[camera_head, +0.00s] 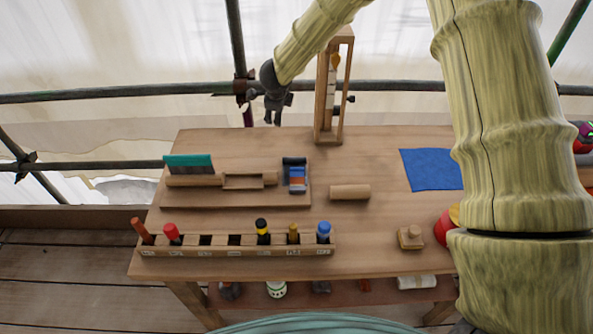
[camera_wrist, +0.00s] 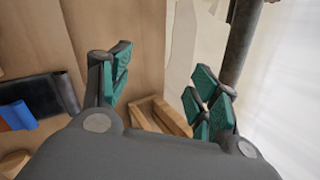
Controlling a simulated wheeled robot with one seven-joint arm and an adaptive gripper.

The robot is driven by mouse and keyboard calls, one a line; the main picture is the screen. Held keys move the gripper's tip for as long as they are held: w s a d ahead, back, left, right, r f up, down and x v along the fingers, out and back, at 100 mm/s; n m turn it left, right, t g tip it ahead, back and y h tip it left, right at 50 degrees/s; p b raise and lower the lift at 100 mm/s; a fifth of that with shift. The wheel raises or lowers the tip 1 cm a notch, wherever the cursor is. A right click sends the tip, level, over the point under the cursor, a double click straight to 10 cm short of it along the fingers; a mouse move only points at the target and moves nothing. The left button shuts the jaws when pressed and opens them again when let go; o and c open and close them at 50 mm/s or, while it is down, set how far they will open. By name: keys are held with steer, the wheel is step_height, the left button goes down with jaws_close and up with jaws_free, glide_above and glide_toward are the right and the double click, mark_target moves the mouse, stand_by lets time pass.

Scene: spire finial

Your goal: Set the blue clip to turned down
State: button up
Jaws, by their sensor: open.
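A small blue piece with an orange band (camera_head: 297,178) sits at the right end of a wooden board on the table. It is the likeliest blue clip, but I cannot tell whether it is turned up or down. A dark roll (camera_head: 294,161) lies at its far edge. In the wrist view the blue piece (camera_wrist: 18,115) shows at the left edge, partly cut off, beside the dark roll (camera_wrist: 45,95). My gripper (camera_head: 273,118) hangs over the table's back edge, behind the board, apart from the blue piece. Its green-padded fingers (camera_wrist: 158,88) are open and empty.
A tall wooden frame (camera_head: 318,105) stands just right of my gripper. A wooden rack (camera_head: 210,249) with several coloured handles runs along the front. A wooden cylinder (camera_head: 350,192), blue cloth (camera_head: 430,169) and small wooden block (camera_head: 411,238) lie to the right. Scaffold poles (camera_head: 200,91) cross behind.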

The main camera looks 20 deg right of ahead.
steer(key=s+a+n+y, duration=0.2)
steer(key=a+n, duration=0.2)
steer(key=n, duration=0.4)
steer(key=n+g, duration=0.6)
steer(key=n, duration=0.7)
glide_toward(297, 175)
steer(key=shift+h, duration=0.4)
steer(key=shift+a+f+p, duration=0.2)
steer(key=shift+f+p, duration=0.75)
steer(key=shift+f, duration=1.1)
steer(key=shift+a+f+p, duration=0.2)
steer(key=shift+f+p, duration=0.7)
steer(key=shift+f, duration=1.15)
steer(key=c, duration=1)
